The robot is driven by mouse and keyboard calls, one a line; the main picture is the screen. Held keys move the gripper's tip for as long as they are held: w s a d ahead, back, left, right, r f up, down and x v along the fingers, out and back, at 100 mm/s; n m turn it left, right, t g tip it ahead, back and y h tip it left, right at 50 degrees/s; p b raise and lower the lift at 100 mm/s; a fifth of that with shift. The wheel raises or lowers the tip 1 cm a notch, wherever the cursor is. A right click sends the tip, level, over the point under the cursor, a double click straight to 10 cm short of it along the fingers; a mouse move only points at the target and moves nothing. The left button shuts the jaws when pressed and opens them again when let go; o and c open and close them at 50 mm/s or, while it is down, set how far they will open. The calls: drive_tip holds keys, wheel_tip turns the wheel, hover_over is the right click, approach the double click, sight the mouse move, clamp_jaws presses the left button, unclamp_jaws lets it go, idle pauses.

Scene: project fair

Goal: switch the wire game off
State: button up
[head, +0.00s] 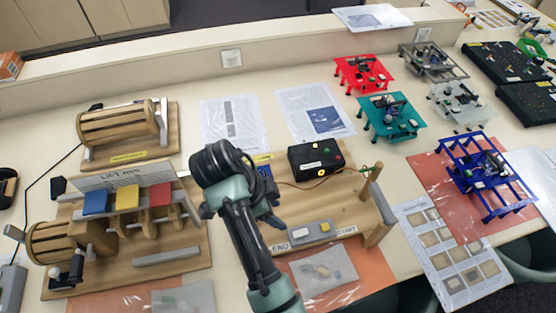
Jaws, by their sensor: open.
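The wire game is a wooden board (352,208) in the middle of the head view, marked END and START at its front edge. A black box (316,158) with green, red and yellow parts on top stands at its back. A grey plate (311,233) with a white label and a yellow square lies near the front. A thin wire runs from the box to wooden posts (376,211) at the right. My gripper (266,198) is open over the board's left part, left of the box, largely hidden by my arm. I cannot read the switch's state.
A wooden lift game (150,255) with blue, yellow and red blocks stands close at left, and a wooden drum device (120,128) behind it. Papers (316,110) lie behind the board. Small coloured frame models (392,116) stand at right.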

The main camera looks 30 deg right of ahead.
sight(300, 233)
drive_tip(key=x, duration=0.4)
drive_tip(key=b+x, duration=0.1)
drive_tip(key=x, duration=0.3)
drive_tip(key=s+b+x, duration=0.1)
drive_tip(key=x, duration=0.3)
drive_tip(key=shift+s, duration=0.1)
drive_tip(key=shift+d+f, duration=0.25)
drive_tip(key=shift+f, duration=0.25)
clamp_jaws()
